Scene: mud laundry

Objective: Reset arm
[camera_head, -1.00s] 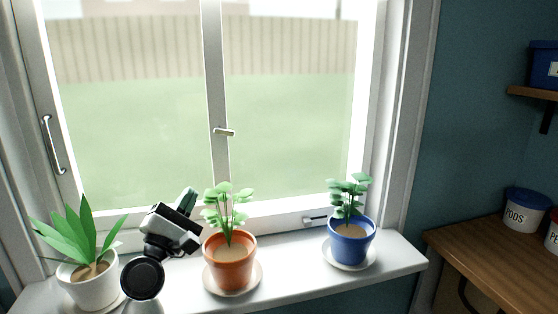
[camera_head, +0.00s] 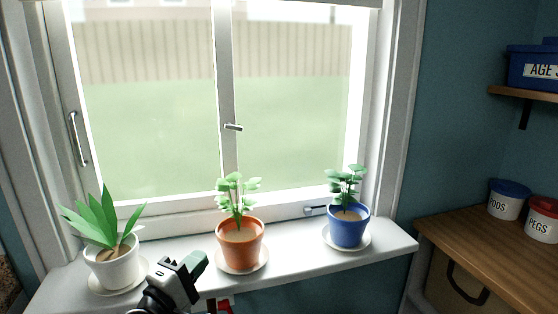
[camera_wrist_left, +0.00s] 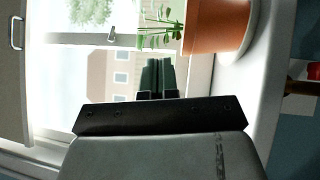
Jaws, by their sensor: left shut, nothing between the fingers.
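My left gripper (camera_head: 196,262) is low in the head view, in front of the window sill (camera_head: 295,252), between the white pot and the orange pot. In the left wrist view its two green fingers (camera_wrist_left: 158,75) are together with nothing between them. A leafy plant in an orange pot (camera_head: 240,246) is just right of it in the head view; that pot also shows at the top of the left wrist view (camera_wrist_left: 215,22). My right gripper is not in view.
A white pot (camera_head: 113,266) with a broad-leaved plant stands left on the sill, a blue pot (camera_head: 348,228) right. A wooden counter (camera_head: 470,245) holds PODS (camera_head: 505,203) and PEGS (camera_head: 541,224) tubs. Something red (camera_head: 224,305) is partly visible below the sill.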

